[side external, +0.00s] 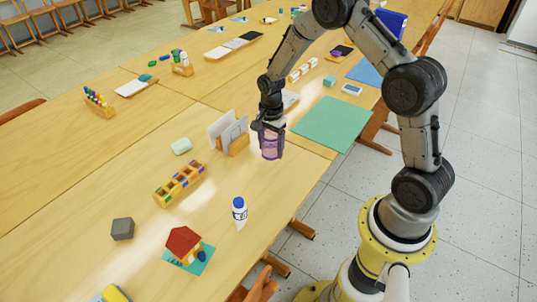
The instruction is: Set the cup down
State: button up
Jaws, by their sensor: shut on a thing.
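A purple, see-through cup (269,150) is at the middle right of the wooden table, near its right edge. My gripper (268,132) points down over the cup and is shut on it, with fingers at its sides. The cup looks upright. I cannot tell whether its base touches the table (215,245) or hangs just above it.
A wooden holder with white cards (229,133) stands close left of the cup. A green mat (325,124) lies to the right. A glue bottle (240,212), a crayon tray (180,184) and a toy house (185,244) stand nearer. Bare tabletop lies between cup and bottle.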

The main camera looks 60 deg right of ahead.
aim_at(268, 162)
jog(key=shift+w+d+f, duration=0.1)
jog(key=shift+w+f, duration=0.45)
jog(key=shift+f, duration=1.65)
jog(key=shift+f, duration=0.1)
jog(key=o, duration=1.3)
